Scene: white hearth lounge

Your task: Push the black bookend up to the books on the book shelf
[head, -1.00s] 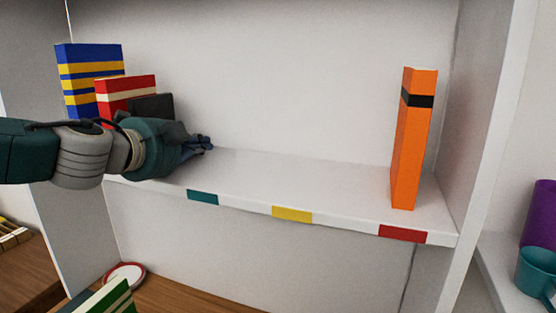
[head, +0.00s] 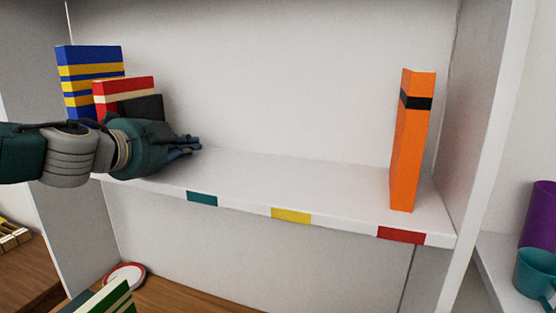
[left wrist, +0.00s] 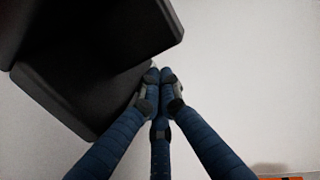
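The black bookend (head: 144,106) stands on the white shelf (head: 270,172) at the left, right beside the red book (head: 125,88); whether it touches the book is hard to tell. A blue and yellow striped book (head: 90,70) stands left of the red one. My left gripper (head: 197,146) lies across the front of the bookend and hides its lower part. In the left wrist view its blue fingers (left wrist: 160,75) meet at the tips, empty, at the edge of the bookend (left wrist: 95,90). Contact there looks likely but is not certain. My right gripper is out of view.
An orange book (head: 412,140) with a black band stands at the shelf's right end. The shelf between is bare. Teal, yellow and red marks line its front edge. A purple item (head: 541,213) and a teal mug (head: 536,278) stand outside at the right.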

